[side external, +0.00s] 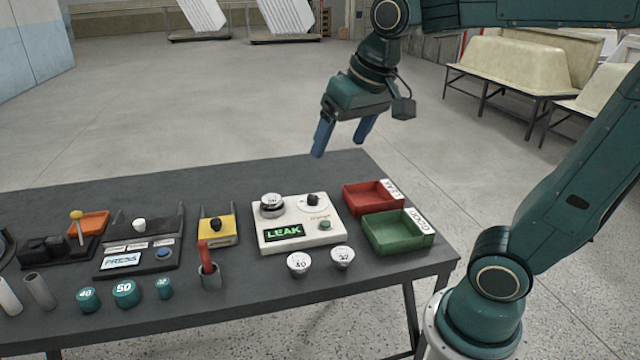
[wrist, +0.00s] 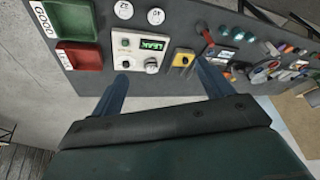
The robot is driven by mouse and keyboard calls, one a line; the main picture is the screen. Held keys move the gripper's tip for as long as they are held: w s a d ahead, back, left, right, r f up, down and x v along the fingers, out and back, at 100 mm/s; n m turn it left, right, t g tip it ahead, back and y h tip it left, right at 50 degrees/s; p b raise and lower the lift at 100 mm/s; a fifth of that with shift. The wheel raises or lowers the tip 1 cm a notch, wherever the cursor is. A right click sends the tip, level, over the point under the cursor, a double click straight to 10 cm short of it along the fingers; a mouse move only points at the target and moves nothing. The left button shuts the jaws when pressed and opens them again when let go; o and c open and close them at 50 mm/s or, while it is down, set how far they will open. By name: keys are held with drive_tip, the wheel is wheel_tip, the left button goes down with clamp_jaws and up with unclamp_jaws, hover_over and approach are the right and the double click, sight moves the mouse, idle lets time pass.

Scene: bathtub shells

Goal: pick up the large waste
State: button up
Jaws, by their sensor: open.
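Two white round wastes stand on the table in front of the tester, one marked 40 (side external: 299,264) and one marked 32 (side external: 342,257). A third round waste (side external: 271,204) sits on the back left of the white tester (side external: 298,222), whose green display reads LEAK; its own marking is too small to read surely. In the wrist view, the tester's waste (wrist: 152,65) and the two loose wastes, (wrist: 123,10) and (wrist: 156,16), are visible. My gripper (side external: 342,143) is open and empty, high above the table's back edge behind the tester. Its fingers (wrist: 162,72) point down.
A red tray (side external: 346,203) and a green tray marked GOOD (side external: 370,243) lie right of the tester. A yellow box with a black knob (side external: 217,230), a red-handled tool in a cup (side external: 208,268), a press panel (side external: 125,259) and several teal caps (side external: 125,292) stand left.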

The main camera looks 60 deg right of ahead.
drive_tip(key=w+d+f+m+g, duration=0.1)
drive_tip(key=w+d+f+m, duration=0.15)
drive_tip(key=w, duration=0.55)
drive_tip(key=w+d+f+m+g, duration=0.1)
drive_tip(key=w+d+f+m, duration=0.2)
drive_tip(key=w, duration=0.4)
drive_tip(key=w+d+f+m+g, duration=0.1)
drive_tip(key=w+d+m, duration=0.25)
drive_tip(key=w, duration=0.45)
drive_tip(key=w+d+f+m, duration=0.1)
drive_tip(key=w+d+f, duration=0.2)
drive_tip(key=f, duration=0.2)
drive_tip(key=w+d+f+m+g, duration=0.1)
drive_tip(key=w+d+f+m, duration=0.1)
drive_tip(key=f, duration=0.3)
drive_tip(key=shift+w+d+h, duration=0.4)
drive_tip(key=shift+w+d, duration=0.15)
drive_tip(key=shift+w, duration=0.3)
drive_tip(key=shift+f, duration=0.1)
hover_over(272, 198)
drive_tip(key=a, duration=0.1)
drive_tip(key=shift+s+f, duration=0.15)
drive_tip(key=shift+f, duration=4)
drive_tip(key=shift+d+f, duration=0.15)
drive_tip(key=shift+f, duration=1.15)
drive_tip(key=shift+d+f, duration=0.15)
drive_tip(key=shift+f, duration=1.1)
